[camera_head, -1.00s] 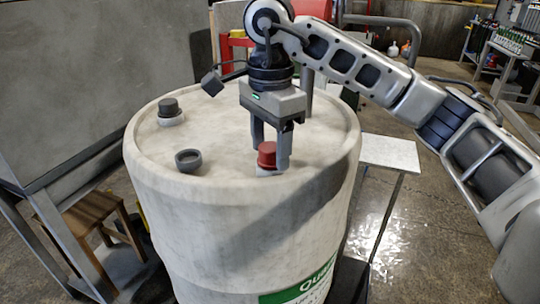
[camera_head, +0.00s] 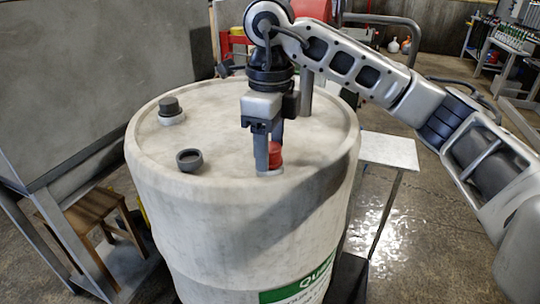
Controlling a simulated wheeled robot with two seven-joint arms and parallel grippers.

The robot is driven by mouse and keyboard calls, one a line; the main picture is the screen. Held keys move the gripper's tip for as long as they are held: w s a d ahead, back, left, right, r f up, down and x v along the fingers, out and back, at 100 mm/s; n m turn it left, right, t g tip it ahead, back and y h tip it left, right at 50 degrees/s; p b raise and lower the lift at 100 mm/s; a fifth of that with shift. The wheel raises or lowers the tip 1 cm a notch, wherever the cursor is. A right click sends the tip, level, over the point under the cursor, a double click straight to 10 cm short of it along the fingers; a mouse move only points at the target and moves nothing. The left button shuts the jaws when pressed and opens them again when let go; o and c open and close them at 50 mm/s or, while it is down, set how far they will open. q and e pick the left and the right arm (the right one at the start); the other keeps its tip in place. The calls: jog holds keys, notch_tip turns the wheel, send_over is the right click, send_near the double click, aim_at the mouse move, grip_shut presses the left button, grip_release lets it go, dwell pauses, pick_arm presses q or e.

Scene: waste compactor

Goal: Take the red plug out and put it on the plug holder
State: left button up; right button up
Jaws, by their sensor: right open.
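The red plug (camera_head: 275,155) sits in a pale collar on top of the large white drum (camera_head: 215,225), near its right front rim. My right gripper (camera_head: 268,160) points straight down at the plug, with one finger in front of its left side and the other behind it. The gripper is open, and part of the plug is hidden by the near finger. A dark empty ring (camera_head: 189,160), possibly the plug holder, stands on the drum top to the left. My left gripper is not in view.
A dark grey plug (camera_head: 170,107) sits on the drum's back left. A pipe (camera_head: 306,95) rises behind my gripper. A grey panel (camera_head: 90,70) stands at the left, a small white table (camera_head: 388,150) at the right. The drum top's middle is clear.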

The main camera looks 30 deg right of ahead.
jog(key=c, duration=1)
jog(key=n, duration=0.3)
jog(key=shift+c, duration=0.3)
jog(key=shift+n+b, duration=0.3)
jog(key=shift+n, duration=0.9)
jog(key=shift+n, duration=1.1)
